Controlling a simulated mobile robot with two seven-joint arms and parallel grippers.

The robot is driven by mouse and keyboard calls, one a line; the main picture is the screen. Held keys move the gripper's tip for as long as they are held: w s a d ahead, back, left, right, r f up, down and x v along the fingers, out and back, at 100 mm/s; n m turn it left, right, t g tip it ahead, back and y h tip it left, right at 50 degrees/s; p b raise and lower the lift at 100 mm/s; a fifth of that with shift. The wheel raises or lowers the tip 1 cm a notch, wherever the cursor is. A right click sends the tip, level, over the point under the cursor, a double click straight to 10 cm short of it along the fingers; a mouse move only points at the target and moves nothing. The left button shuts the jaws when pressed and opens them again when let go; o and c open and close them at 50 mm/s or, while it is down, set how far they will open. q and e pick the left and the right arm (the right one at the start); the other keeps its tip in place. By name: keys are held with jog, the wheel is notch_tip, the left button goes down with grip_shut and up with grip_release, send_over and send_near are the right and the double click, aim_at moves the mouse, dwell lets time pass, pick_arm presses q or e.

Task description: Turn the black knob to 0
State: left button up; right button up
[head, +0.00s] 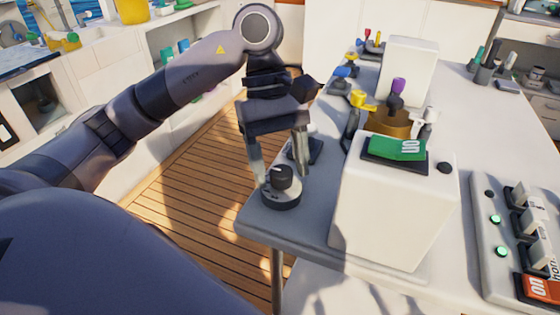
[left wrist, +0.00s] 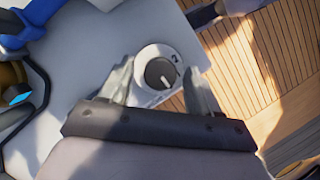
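The black knob (head: 281,178) sits on a round pale dial base (head: 281,193) at the near left corner of the grey-white table. In the left wrist view the knob (left wrist: 159,73) shows a white pointer line, and a mark like a 2 is on the dial ring's right side. My left gripper (head: 280,170) points down over the knob with its fingers apart, one on each side. In the left wrist view the open left gripper (left wrist: 160,85) straddles the dial, and gaps show between the fingers and the knob. My right gripper is not in view.
A white box (head: 390,215) with a green item on top stands right of the dial. Tools with coloured handles stand behind it. A switch panel (head: 515,240) is at the far right. Wooden floor (head: 185,190) lies left of the table.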

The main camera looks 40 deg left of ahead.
pick_arm(q)
jog(key=p+v, duration=0.2)
jog(key=v, duration=0.5)
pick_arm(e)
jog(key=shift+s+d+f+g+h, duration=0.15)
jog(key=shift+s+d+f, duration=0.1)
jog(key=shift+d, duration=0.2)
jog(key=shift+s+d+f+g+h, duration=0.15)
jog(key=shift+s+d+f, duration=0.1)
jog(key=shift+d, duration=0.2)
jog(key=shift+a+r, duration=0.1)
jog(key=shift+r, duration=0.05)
